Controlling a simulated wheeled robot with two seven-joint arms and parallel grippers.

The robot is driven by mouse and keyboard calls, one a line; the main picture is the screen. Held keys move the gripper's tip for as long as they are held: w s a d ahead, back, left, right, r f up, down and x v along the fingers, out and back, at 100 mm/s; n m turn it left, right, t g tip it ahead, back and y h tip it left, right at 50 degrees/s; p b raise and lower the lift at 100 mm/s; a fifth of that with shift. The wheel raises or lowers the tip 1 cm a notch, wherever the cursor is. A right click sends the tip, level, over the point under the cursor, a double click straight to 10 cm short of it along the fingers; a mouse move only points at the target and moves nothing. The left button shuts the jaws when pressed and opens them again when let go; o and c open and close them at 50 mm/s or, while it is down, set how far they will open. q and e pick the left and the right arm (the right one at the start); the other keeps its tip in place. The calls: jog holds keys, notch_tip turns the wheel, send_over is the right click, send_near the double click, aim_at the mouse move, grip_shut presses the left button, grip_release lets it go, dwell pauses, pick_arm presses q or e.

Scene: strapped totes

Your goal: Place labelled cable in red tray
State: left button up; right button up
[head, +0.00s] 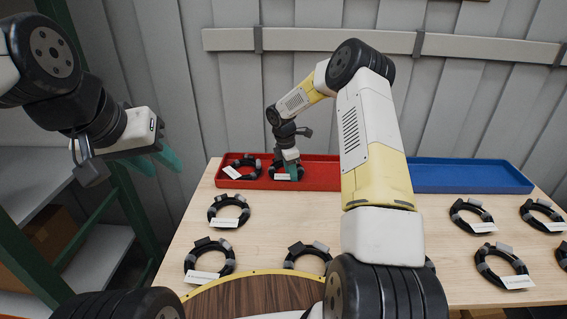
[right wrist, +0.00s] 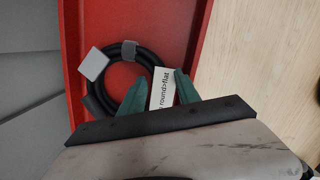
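A black cable ring with a white label (head: 283,176) lies in the red tray (head: 322,173) at the back of the table. My right gripper (head: 291,172) is over this cable. In the right wrist view the cable (right wrist: 102,98) lies on the red tray floor (right wrist: 165,25), and its label (right wrist: 162,90) reads "round>flat". The green fingers of my right gripper (right wrist: 162,85) stand apart on either side of the label, around part of the ring. A second labelled cable (head: 246,161) lies at the tray's left end. My left gripper (head: 150,161) is open and empty, left of the table.
A blue tray (head: 468,176) stands at the back right and looks empty. Several other labelled cables, such as one at the left (head: 227,209) and one at the right (head: 471,213), lie on the wooden table (head: 265,222). A dark round board (head: 250,297) is at the front. Green-framed shelving stands at left.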

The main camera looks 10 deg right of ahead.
jog(key=s+a+r+m+t, duration=0.1)
jog(key=s+r+m, duration=0.15)
jog(key=r, duration=0.85)
jog(key=s+a+r+m, duration=0.1)
jog(key=s+r, duration=0.3)
jog(key=r, duration=0.7)
jog(key=s+r+m+t+y, duration=0.1)
jog(key=s+r+m, duration=0.4)
jog(key=s+r, duration=0.45)
jog(key=s+m+t+y, duration=0.3)
jog(key=s+m, duration=0.8)
jog(key=s, duration=0.9)
jog(key=shift+s+d+r+t, duration=0.15)
jog(key=shift+s+r+t, duration=0.1)
jog(key=shift+r+t, duration=0.2)
jog(key=shift+d, duration=0.1)
